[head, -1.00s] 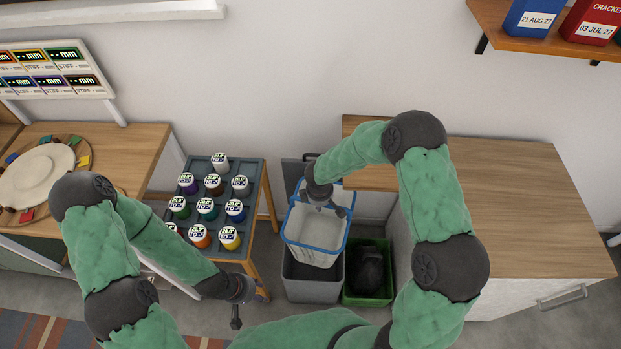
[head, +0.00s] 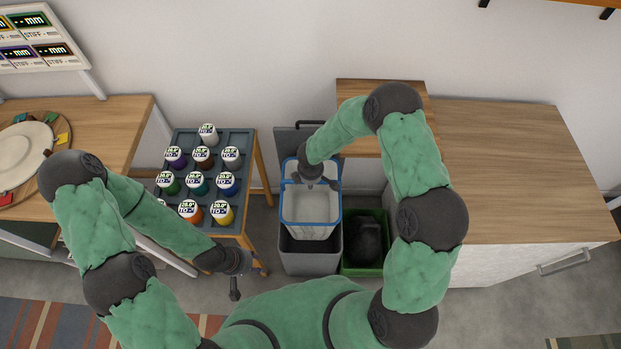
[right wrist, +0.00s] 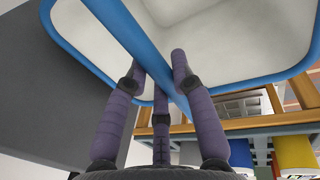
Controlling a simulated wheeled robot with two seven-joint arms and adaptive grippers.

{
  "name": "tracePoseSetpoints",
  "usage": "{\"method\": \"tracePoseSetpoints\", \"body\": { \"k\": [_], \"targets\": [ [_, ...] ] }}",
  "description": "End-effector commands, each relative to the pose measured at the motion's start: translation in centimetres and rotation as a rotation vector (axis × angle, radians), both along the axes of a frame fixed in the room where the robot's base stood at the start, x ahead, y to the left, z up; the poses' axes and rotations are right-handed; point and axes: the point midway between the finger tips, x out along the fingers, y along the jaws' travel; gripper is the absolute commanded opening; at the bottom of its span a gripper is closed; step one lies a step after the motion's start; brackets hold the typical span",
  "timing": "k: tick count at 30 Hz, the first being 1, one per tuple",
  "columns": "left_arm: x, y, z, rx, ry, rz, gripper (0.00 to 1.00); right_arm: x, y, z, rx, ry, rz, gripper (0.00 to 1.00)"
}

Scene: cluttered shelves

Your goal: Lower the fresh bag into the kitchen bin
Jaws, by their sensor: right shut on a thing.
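The fresh bag (head: 309,208) is pale with a blue rim and a blue bar across its open top. In the head view it is upright over the grey kitchen bin (head: 311,262), its lower part at the bin's mouth. How deep it sits is hard to tell. My right gripper (head: 312,182) is shut on the blue bar; in the right wrist view its fingers (right wrist: 158,75) close around the bar, with the bag's pale inside beyond. My left gripper (head: 234,285) hangs low at the left, away from the bag; its fingers are too small to read.
A green bin (head: 380,265) with a dark bag stands right of the grey bin. A grey rack of paint pots (head: 205,180) stands to the left on a wooden stand. A wooden-topped cabinet (head: 520,170) fills the right.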

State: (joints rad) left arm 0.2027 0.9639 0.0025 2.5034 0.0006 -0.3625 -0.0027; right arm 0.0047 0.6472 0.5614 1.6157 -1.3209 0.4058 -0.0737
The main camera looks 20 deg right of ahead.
Motion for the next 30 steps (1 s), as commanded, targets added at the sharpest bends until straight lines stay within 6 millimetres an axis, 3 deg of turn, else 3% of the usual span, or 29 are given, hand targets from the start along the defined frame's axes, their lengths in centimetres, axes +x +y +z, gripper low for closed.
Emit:
{"method": "tracePoseSetpoints", "body": {
  "k": [30],
  "targets": [
    [0.0,0.0,-8.6,0.0,0.0,0.0,0.4,0.0,0.0,-12.5,-0.001,0.0,-0.002,0.0]
  ]
}}
